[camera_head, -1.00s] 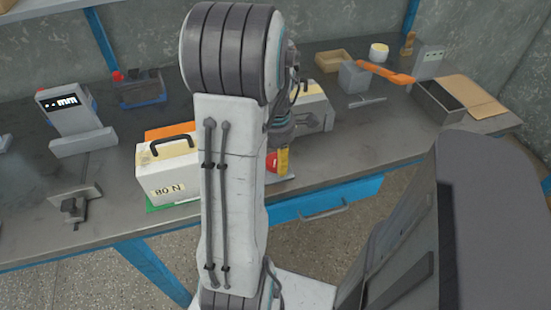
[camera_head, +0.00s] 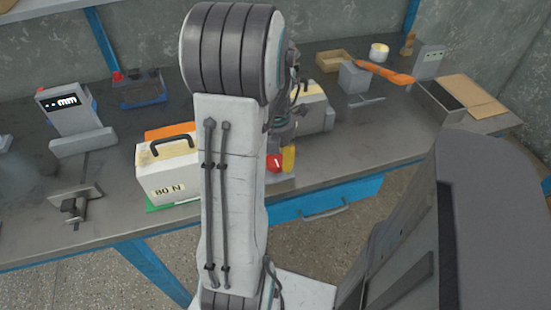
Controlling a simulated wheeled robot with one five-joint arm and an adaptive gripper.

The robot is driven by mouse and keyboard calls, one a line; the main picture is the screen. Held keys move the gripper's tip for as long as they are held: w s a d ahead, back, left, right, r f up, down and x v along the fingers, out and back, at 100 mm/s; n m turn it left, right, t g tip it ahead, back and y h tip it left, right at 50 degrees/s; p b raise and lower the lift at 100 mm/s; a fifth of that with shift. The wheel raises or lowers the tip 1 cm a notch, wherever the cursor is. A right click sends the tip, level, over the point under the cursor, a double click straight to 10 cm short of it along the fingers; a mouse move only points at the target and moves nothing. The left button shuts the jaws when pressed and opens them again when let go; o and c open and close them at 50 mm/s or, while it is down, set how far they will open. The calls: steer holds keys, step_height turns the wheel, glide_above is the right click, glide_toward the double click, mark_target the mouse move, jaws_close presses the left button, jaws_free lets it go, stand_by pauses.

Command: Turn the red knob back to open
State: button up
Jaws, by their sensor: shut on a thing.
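The red knob (camera_head: 274,163) shows just right of my arm's big pale link, near the front edge of the bench. A small white mark is visible on its face, and its left side is hidden by the link. A yellow piece (camera_head: 289,158) stands upright close against its right side; I cannot tell whether it is a finger of mine or part of the fixture. My gripper (camera_head: 281,148) comes down from above at the knob and is shut on it. Its fingertips are mostly hidden by the link and the view is small.
A white box marked 80 N (camera_head: 168,176) stands left of my arm. A grey and cream device (camera_head: 316,110) stands behind the knob. A gauge with a display (camera_head: 66,108) is at the left, an open grey box (camera_head: 436,103) at the right. A blue drawer (camera_head: 325,203) is below.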

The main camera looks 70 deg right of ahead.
steer(key=shift+a+f, duration=0.1)
steer(key=shift+a, duration=0.05)
steer(key=o, duration=1.2)
steer(key=shift+r, duration=0.2)
step_height(320, 180, up, 12)
steer(key=shift+f, duration=0.1)
stand_by(0.5)
